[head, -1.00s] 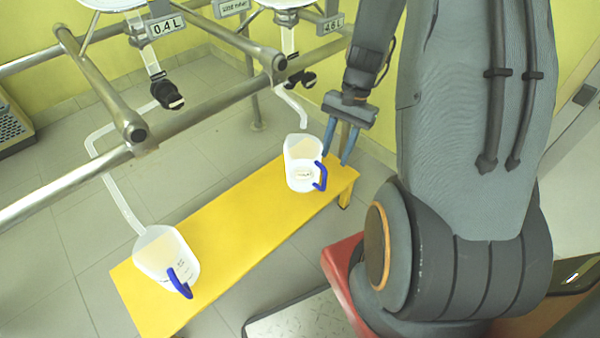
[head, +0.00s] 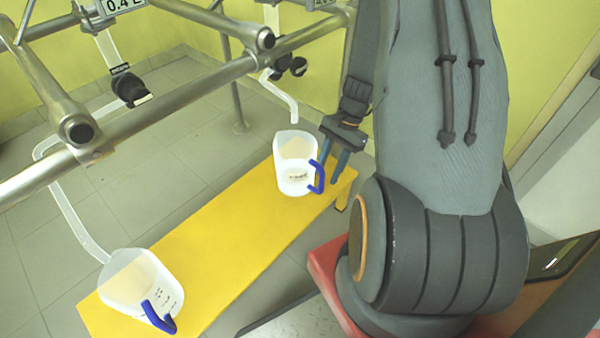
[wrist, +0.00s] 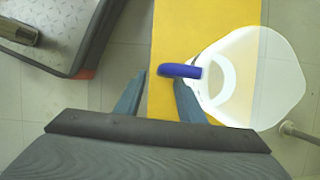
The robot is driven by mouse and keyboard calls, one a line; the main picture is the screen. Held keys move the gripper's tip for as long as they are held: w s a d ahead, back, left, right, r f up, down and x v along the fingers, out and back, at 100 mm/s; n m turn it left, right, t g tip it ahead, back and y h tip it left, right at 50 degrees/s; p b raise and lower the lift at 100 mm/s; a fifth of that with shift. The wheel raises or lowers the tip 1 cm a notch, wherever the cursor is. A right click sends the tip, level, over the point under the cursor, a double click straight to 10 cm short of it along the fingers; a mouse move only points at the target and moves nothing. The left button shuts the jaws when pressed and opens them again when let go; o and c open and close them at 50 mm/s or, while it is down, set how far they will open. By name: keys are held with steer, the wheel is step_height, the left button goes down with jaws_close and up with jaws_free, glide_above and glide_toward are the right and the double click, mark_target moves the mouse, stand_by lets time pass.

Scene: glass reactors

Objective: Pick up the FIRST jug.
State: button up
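Two white translucent jugs with blue handles stand on a yellow bench (head: 215,235). The far jug (head: 290,178) is near the bench's right end, its handle (head: 317,177) facing my gripper; its small label is unreadable. The near jug (head: 138,285) is at the left end. My gripper (head: 331,172) is open and empty beside the far jug's handle. In the wrist view one jug (wrist: 262,85) is at right, its blue handle (wrist: 180,70) just beyond my fingertips (wrist: 160,76) and overlapping the right one. I cannot tell whether they touch.
Metal rails (head: 180,90) with valves and bent outlet tubes hang above the bench; one tube (head: 285,95) ends just above the far jug, another (head: 75,215) near the near jug. A dark-edged plate (wrist: 60,35) lies beside the bench.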

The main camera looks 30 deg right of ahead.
mark_target(323, 182)
steer(key=b+x, duration=0.2)
steer(key=x, duration=0.3)
steer(key=shift+w, duration=0.1)
steer(key=shift+d, duration=0.1)
jaws_close()
stand_by(1.1)
